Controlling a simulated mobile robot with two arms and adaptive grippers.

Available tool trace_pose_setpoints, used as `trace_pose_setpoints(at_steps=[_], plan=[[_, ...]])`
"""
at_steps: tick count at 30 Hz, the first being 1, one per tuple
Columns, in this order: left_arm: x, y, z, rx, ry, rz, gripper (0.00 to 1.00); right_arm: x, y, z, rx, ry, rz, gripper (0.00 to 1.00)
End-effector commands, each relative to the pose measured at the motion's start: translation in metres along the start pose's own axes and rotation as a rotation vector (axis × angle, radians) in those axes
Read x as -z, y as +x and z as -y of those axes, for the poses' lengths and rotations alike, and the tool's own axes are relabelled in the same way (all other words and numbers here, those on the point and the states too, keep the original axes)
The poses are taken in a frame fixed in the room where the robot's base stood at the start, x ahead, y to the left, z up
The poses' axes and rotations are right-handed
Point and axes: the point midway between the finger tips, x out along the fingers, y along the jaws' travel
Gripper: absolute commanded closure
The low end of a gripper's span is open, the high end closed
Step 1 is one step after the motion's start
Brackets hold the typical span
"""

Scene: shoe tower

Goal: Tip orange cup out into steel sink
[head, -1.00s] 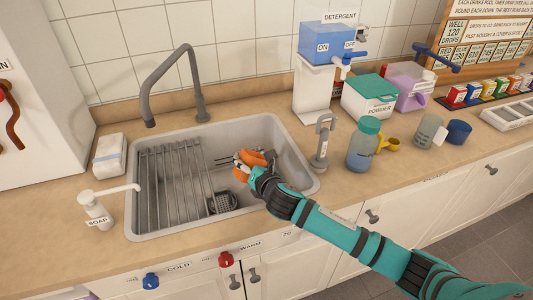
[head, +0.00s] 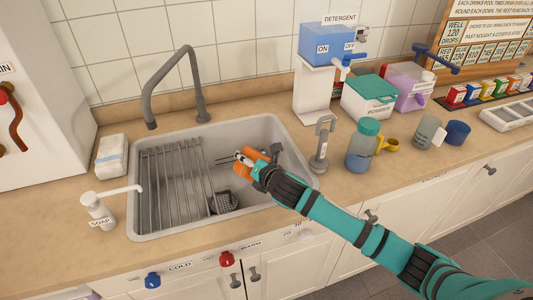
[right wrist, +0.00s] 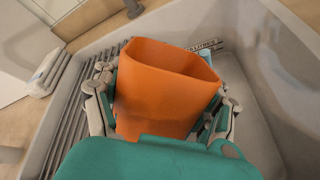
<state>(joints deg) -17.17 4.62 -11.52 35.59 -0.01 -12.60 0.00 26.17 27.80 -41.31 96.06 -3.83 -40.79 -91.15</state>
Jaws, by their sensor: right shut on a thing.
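The orange cup (head: 242,171) is held over the right part of the steel sink (head: 290,150). My right gripper (head: 256,163) is shut on it, with fingers on both sides. In the right wrist view the cup (right wrist: 160,85) fills the middle, its wide rim towards the top of the picture. The sink's wall (right wrist: 255,105) shows to the right of it. The cup looks tilted in the head view; its inside is largely hidden, and I cannot see any liquid leaving it. My left gripper is not in view.
A slatted rack (head: 175,180) covers the sink's left half, with a strainer (head: 222,202) at its right. The grey faucet (head: 172,85) arches behind. A grey tap-like fixture (head: 321,145) and a blue bottle with green lid (head: 364,146) stand right of the sink.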

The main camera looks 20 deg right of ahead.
Motion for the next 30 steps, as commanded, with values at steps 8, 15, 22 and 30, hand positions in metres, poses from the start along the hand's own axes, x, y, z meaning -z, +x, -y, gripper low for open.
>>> trace_pose_setpoints(at_steps=[8,15,22,30], plan=[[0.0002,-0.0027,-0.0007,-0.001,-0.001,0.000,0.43,-0.0030,-0.0009,-0.0020,-0.001,0.032,-0.018,0.77],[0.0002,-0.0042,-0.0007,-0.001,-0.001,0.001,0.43,-0.0044,-0.0013,-0.0026,-0.001,0.061,-0.034,0.77],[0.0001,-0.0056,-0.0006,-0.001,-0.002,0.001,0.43,-0.0057,-0.0018,-0.0034,-0.001,0.087,-0.050,0.77],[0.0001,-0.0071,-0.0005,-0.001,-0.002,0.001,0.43,-0.0072,-0.0024,-0.0042,-0.001,0.118,-0.069,0.77]])
